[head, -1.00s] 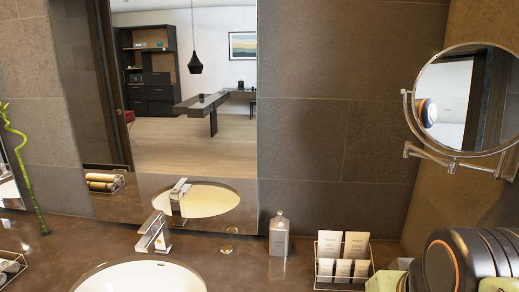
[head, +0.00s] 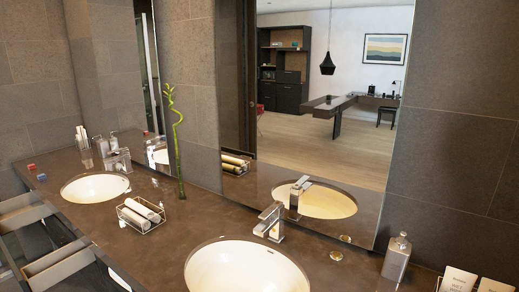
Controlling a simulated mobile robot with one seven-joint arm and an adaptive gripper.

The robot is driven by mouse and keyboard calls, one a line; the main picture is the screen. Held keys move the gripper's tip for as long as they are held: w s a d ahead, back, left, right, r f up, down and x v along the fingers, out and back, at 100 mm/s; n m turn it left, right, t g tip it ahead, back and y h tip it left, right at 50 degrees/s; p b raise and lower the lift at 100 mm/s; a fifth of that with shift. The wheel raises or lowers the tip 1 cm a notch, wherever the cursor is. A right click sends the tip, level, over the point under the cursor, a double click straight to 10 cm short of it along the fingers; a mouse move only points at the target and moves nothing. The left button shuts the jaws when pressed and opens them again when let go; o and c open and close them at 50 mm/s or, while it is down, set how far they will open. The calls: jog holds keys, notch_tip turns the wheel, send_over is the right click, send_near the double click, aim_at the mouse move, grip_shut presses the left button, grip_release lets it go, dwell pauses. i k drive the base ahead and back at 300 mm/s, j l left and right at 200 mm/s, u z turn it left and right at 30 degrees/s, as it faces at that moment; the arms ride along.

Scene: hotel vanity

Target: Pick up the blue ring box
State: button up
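A very small blue block (head: 41,177), likely the blue ring box, sits on the far left end of the brown vanity counter (head: 150,235). A small red block (head: 33,167) sits just behind it, close by. Both are too small to make out any detail. My gripper is not in the head view.
Two sinks (head: 95,188) (head: 245,268) with faucets (head: 270,222) are set in the counter. A wire tray of rolled towels (head: 141,214) and a green bamboo stem (head: 178,150) stand between them. A soap bottle (head: 397,257) stands right. Open drawers (head: 58,262) jut out lower left.

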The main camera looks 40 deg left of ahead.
aim_at(41, 177)
jog(key=j+u, duration=0.15)
jog(key=u, duration=0.3)
jog(key=j+u, duration=0.15)
jog(key=u, duration=0.3)
jog(key=j+u, duration=0.25)
jog(key=i+j+u, duration=0.1)
jog(key=j+u, duration=0.2)
jog(key=i+j+u, duration=0.15)
jog(key=j, duration=0.25)
jog(key=i+j+u, duration=0.1)
jog(key=j, duration=0.3)
jog(key=i+j+u, duration=0.15)
jog(key=j, duration=0.25)
jog(key=i+j+u, duration=0.1)
jog(key=i+j, duration=0.4)
jog(key=j, duration=0.2)
jog(key=i+j, duration=0.25)
jog(key=j, duration=0.25)
jog(key=i+j, duration=0.3)
jog(key=j, duration=0.15)
jog(key=i+j+u, duration=0.1)
jog(key=i+j, duration=0.15)
jog(key=j, duration=0.25)
jog(key=u, duration=0.8)
jog(key=i, duration=0.05)
